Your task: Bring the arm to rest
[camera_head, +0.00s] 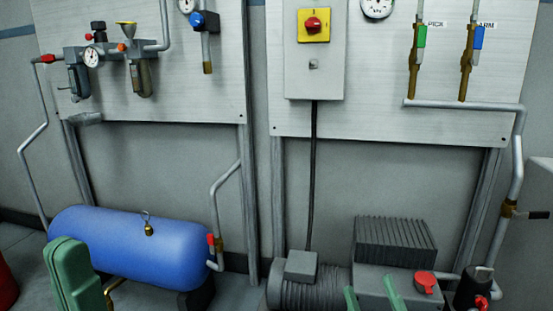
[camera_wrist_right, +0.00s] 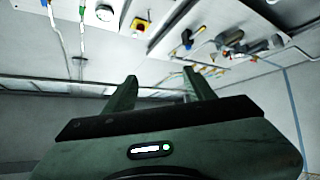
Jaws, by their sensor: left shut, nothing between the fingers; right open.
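My left gripper (camera_head: 70,268) is a green shape at the lower left of the head view, in front of the left end of the blue tank. It is shut and holds nothing. My right gripper (camera_head: 371,296) shows only as two green fingertips at the bottom edge of the head view, in front of the grey pump block. In the right wrist view my right gripper (camera_wrist_right: 160,88) has its two fingers wide apart with nothing between them. The rest of both arms is out of the head view.
A blue tank (camera_head: 140,245) stands low at the left. A grey motor and pump with a finned block (camera_head: 395,245) stand low at the right. Wall panels carry gauges, valves and a yellow-red switch (camera_head: 314,24). A pipe (camera_head: 515,165) runs down at the right.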

